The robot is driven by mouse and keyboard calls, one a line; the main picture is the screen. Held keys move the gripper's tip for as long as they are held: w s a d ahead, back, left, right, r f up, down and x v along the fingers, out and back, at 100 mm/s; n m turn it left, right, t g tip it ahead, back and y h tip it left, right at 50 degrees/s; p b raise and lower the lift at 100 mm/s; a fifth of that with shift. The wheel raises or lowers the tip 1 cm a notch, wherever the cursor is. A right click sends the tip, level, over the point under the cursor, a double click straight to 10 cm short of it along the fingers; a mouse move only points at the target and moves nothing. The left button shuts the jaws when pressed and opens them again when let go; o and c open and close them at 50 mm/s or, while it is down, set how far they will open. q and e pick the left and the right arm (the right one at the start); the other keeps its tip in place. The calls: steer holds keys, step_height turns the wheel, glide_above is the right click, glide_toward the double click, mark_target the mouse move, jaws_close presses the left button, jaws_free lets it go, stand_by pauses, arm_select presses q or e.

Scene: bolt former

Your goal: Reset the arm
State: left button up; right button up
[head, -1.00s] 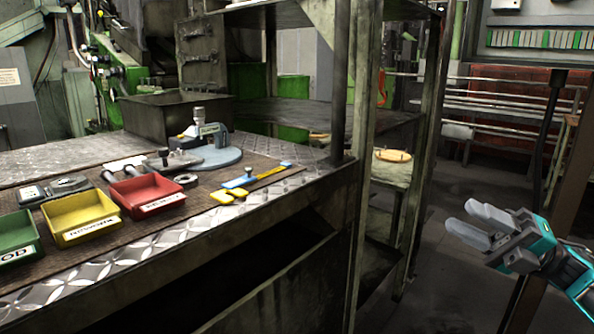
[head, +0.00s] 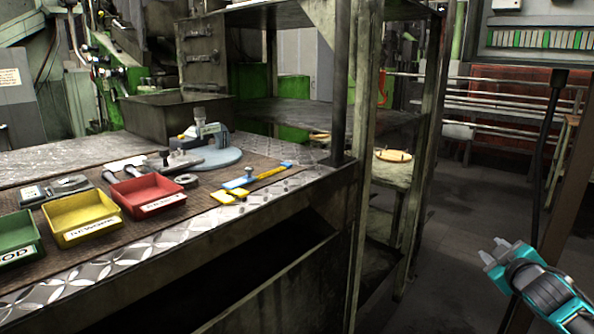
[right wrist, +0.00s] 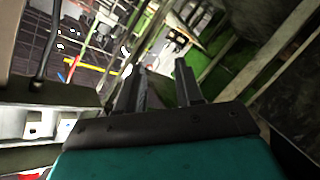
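My right gripper (head: 492,255) is at the lower right of the head view, over the floor to the right of the bench and shelf frame, touching nothing. In the right wrist view its two fingers (right wrist: 160,85) stand apart with a gap between them and nothing held. My left gripper and left arm do not show in the head view.
A workbench (head: 230,220) fills the left, with green (head: 18,240), yellow (head: 80,218) and red (head: 148,195) trays and measuring tools on it. A metal shelf frame (head: 365,180) stands between the bench and my right arm. The floor (head: 450,215) beside it is clear.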

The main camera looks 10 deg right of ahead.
steer(key=s+a+f+g+y, duration=0.1)
steer(key=s+a+f+y, duration=0.1)
steer(key=s+a+f, duration=0.55)
steer(key=s+a+f+g+y, duration=0.1)
steer(key=s+a+f+y, duration=0.3)
steer(key=a, duration=0.7)
steer(key=s+a+f+g, duration=0.1)
steer(key=s+a+f, duration=0.3)
steer(key=a+f, duration=0.4)
steer(key=s+a+r+m+y, duration=0.1)
steer(key=s+a+m+y, duration=0.15)
steer(key=s+a, duration=0.65)
arm_select(q)
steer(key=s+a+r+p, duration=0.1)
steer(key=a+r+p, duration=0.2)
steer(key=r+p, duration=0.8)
steer(key=p, duration=0.5)
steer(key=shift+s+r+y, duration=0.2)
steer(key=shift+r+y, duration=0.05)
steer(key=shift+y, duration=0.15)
arm_select(e)
step_height(320, 180, up, 12)
steer(key=d+h, duration=0.1)
steer(key=shift+g, duration=0.3)
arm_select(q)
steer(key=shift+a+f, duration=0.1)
arm_select(e)
steer(key=shift+s+f+h, duration=0.1)
steer(key=shift+f+h, duration=0.05)
steer(key=shift+h, duration=0.1)
